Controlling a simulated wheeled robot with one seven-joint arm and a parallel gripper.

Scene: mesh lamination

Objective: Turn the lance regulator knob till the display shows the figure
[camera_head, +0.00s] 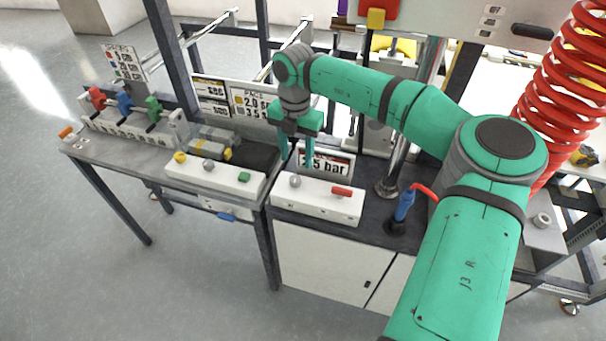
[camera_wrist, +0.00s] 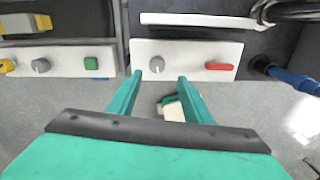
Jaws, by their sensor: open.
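A white control box (camera_head: 328,204) stands at the front edge of the right bench, with a grey round knob (camera_head: 295,181) and a red lever (camera_head: 342,191). Behind it a display (camera_head: 325,163) reads what looks like 2.5 bar, partly covered by a finger. My gripper (camera_head: 297,164) points down, open and empty, above the knob end of the box. In the wrist view, the knob (camera_wrist: 157,64) appears just beyond and between the fingertips (camera_wrist: 160,76). I see no contact; the exact height gap is unclear.
Another white box (camera_head: 215,178) at left carries a yellow button, a grey knob and a green button. A sign (camera_head: 253,104) behind shows figures like 2.0 and 3.5. A blue-handled lance (camera_head: 404,206) with red hose stands right of the box. A metal post (camera_head: 390,180) rises behind.

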